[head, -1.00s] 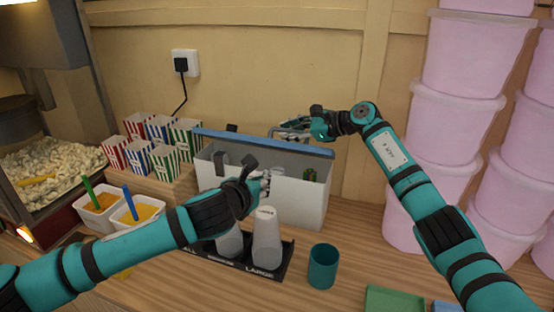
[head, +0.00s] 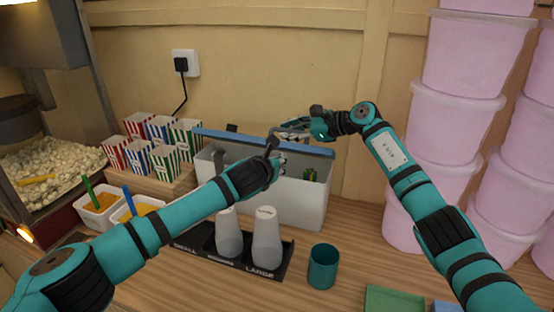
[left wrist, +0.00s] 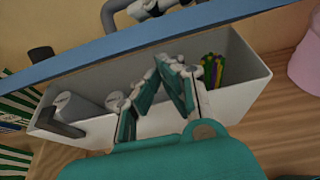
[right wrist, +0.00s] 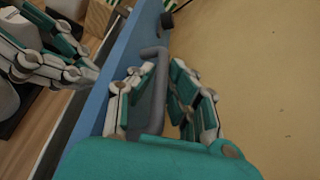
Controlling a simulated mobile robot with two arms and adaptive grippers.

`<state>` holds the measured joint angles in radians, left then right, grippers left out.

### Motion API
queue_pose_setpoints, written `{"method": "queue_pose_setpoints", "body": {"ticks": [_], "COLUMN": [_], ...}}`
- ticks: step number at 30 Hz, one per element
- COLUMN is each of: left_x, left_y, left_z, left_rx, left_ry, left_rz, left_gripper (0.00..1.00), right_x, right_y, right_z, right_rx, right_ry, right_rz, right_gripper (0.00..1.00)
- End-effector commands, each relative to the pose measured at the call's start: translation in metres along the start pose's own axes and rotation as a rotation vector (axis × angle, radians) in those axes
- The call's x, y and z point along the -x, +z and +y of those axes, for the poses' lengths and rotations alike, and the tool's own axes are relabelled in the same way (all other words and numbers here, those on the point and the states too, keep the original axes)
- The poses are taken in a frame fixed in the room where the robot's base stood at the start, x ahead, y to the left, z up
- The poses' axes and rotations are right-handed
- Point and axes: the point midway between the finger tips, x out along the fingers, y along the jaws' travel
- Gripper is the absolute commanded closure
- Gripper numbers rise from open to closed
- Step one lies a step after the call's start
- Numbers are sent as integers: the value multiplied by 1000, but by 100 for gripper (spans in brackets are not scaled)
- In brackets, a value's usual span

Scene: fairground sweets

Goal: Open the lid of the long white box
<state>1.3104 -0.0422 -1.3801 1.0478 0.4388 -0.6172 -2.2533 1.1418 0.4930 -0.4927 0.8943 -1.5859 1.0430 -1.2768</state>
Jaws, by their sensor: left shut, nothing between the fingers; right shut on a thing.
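The long white box (head: 305,207) stands on the counter near the wall. Its blue lid (head: 225,138) is raised along the back, standing steeply, and the inside shows. My right gripper (head: 292,124) is behind the lid, shut on the lid's grey handle (right wrist: 151,95). My left gripper (head: 279,160) is shut and empty, over the box opening in front of the lid. In the left wrist view, the box holds grey-white cylinders (left wrist: 76,108) at the left and a bundle of coloured sticks (left wrist: 212,68) at the right.
Two pale cups (head: 266,236) stand in a black holder (head: 208,259) before the box, under my left arm. A teal cup (head: 322,267) stands to the right. Pink tubs (head: 455,120) are stacked right.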

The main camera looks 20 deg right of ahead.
Motion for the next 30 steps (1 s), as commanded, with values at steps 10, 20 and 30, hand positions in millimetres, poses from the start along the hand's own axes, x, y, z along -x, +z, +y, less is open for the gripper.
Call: {"method": "queue_pose_setpoints", "body": {"ticks": [10,20,30], "left_x": [-1,-4,-3], "left_y": [8,25,28], "left_z": [0,0,1], "left_rx": [-1,-2,-1], "left_ry": [0,1,1], "left_rz": [0,-2,-9], "left_gripper": [100,100,100], "right_x": [0,0,-2], "right_y": [-1,-1,-2], "right_z": [0,0,4], "right_rx": [-1,0,-1], "right_ry": [0,1,11], "right_rz": [1,1,3], "right_gripper": [100,100,77]}}
